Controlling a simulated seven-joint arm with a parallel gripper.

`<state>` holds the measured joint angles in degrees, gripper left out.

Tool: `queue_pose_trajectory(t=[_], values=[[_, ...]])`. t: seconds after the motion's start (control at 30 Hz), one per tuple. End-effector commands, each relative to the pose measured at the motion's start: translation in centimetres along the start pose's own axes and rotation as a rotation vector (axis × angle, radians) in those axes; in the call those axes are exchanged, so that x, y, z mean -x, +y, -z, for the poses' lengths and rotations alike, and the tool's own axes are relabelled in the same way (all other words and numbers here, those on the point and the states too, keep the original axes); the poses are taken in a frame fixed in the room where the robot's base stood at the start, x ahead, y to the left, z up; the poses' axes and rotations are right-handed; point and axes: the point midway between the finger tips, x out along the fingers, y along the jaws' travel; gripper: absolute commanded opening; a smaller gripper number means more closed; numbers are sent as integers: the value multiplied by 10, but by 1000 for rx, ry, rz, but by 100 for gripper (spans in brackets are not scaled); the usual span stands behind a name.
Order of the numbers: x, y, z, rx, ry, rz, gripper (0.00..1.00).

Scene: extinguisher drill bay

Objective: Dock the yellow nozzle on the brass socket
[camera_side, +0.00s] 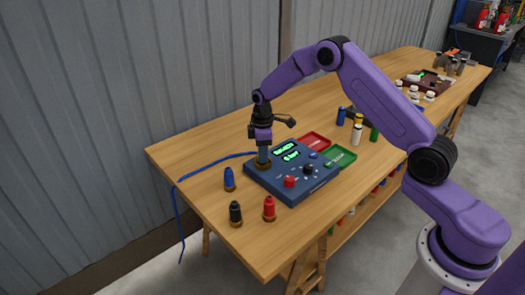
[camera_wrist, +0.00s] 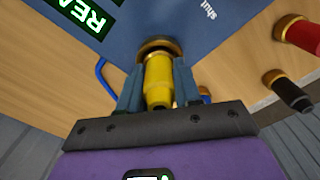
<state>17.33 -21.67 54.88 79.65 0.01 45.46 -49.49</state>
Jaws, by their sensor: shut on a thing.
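The yellow nozzle (camera_wrist: 158,80) stands between the fingers of my gripper (camera_wrist: 158,90), which is shut on it. Its far end meets the brass socket (camera_wrist: 160,46) on the blue panel (camera_wrist: 185,20) in the wrist view. I cannot tell whether it is fully seated. In the side view my gripper (camera_side: 263,152) points down over the left corner of the blue panel (camera_side: 278,186), right at the brass socket (camera_side: 263,164). The fingers hide the nozzle there.
Blue (camera_side: 229,179), black (camera_side: 235,213) and red (camera_side: 269,208) nozzles stand left and in front of the panel. A blue cable (camera_side: 205,169) runs off the table edge. Red (camera_side: 313,141) and green (camera_side: 341,157) trays lie behind it, with several coloured bottles beyond.

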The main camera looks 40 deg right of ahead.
Motion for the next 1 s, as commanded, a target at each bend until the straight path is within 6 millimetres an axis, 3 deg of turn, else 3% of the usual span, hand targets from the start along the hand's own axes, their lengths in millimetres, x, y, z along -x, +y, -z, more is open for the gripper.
queue_pose_trajectory(t=[0.07, 0.1, 0.47, 1.0], values=[[-1, 0, 0, 0, 1, -1, 0], [-1, 0, 0, 0, 1, -1, 43], [1, 0, 0, 0, 0, 0, 44], [37, 0, 0, 0, 1, -1, 44]])
